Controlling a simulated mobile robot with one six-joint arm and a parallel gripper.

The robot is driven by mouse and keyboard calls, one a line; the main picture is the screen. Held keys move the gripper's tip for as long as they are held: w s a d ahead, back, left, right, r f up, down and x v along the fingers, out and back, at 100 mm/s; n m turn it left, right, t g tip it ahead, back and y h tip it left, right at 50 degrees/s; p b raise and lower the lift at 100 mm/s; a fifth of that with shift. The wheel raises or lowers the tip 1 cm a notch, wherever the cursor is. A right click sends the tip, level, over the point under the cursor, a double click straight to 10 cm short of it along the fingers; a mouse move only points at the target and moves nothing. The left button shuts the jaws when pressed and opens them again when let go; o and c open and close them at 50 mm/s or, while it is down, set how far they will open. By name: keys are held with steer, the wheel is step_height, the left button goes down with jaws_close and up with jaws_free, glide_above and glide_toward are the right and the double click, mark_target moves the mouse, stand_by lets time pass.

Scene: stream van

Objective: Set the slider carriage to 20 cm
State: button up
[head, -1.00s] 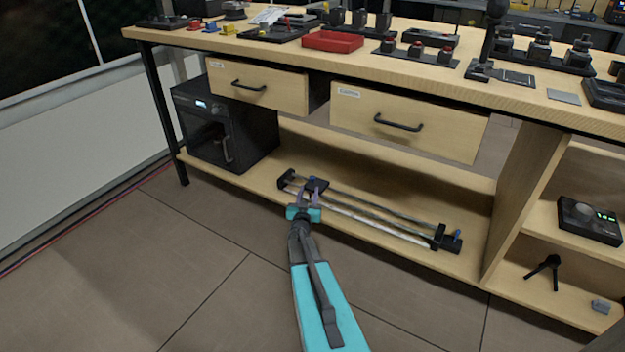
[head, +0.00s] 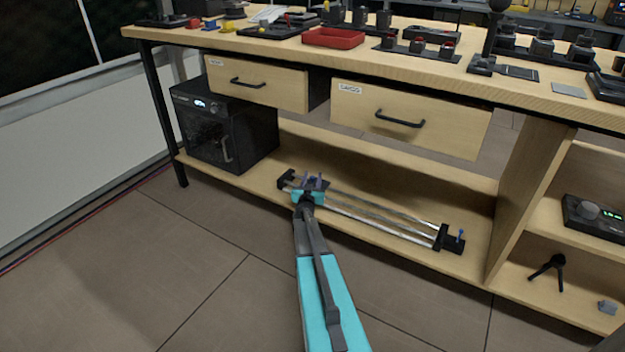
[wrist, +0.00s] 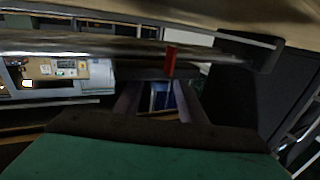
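The slider (head: 385,222) lies on the lower shelf under the bench, with two parallel metal rails between dark end blocks. Its dark carriage (head: 317,184) is near the left end, partly hidden by my gripper. My gripper (head: 313,180) is at the carriage, its two purple-grey fingers apart. In the wrist view my gripper (wrist: 160,85) shows a gap between the fingers, with something blue seen through it. I cannot tell whether the fingers touch the carriage. A scale reading is too small to make out.
A black box-shaped machine (head: 222,125) stands left of the slider. A wooden divider (head: 527,200) stands to the right. The floor in front is clear.

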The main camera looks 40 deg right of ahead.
stand_by(0.3)
jaws_close()
